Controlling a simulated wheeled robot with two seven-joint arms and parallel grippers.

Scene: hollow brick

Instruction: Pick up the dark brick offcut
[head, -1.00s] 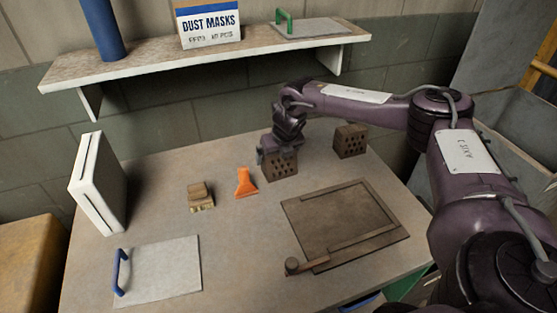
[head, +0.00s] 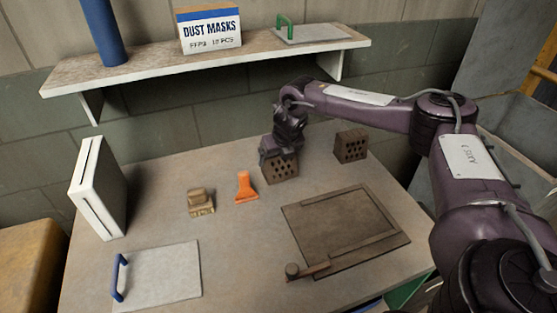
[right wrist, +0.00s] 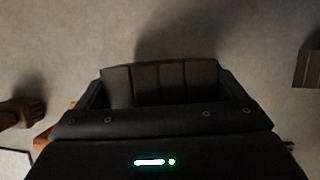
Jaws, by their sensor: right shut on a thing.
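A dark brown brick piece with holes (head: 281,170) stands on the table toward the back, below my right gripper (head: 279,155). My right gripper is shut on this brick from above. In the right wrist view the dark brick (right wrist: 160,84) fills the space between the fingers. I cannot see any gap between the brick and the tabletop. A second, similar holed brick (head: 351,146) stands apart to the right; its edge also shows in the right wrist view (right wrist: 308,68). My left gripper is not in view.
A brown board with raised strips (head: 345,228) lies in front. A shelf (head: 150,69) runs along the wall behind.

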